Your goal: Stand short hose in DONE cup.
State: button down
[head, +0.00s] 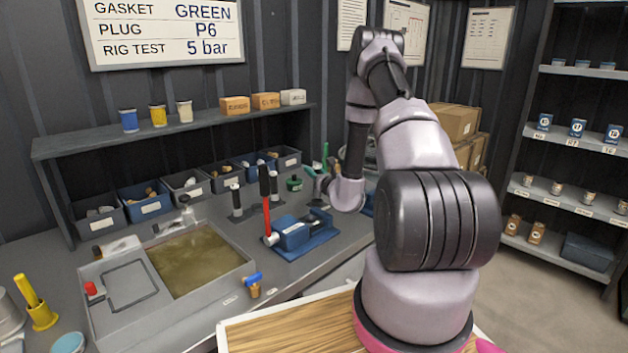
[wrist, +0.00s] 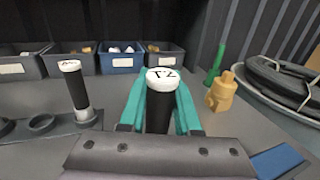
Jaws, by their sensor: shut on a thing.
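My gripper (head: 313,182), with teal fingers, is over the back of the bench. In the wrist view my gripper (wrist: 161,92) is shut on a black hose (wrist: 158,113), which stands upright between the fingers. Another black hose with a white top (wrist: 75,85) stands in a grey rack (wrist: 40,126) to the left, beside empty round holders. I cannot make out a cup marked DONE in either view.
Open parts bins (wrist: 122,58) line the back of the bench. A brass fitting (wrist: 222,92), a green upright thing (wrist: 215,65) and a round tray of black hose (wrist: 285,85) stand to the right. A blue vice (head: 300,235) with a red-and-black lever (head: 266,205) is nearby.

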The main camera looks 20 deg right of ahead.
jog(key=shift+f, duration=1.35)
jog(key=shift+f, duration=0.2)
jog(key=c, duration=0.6)
grip_release()
jog(key=shift+r, duration=0.15)
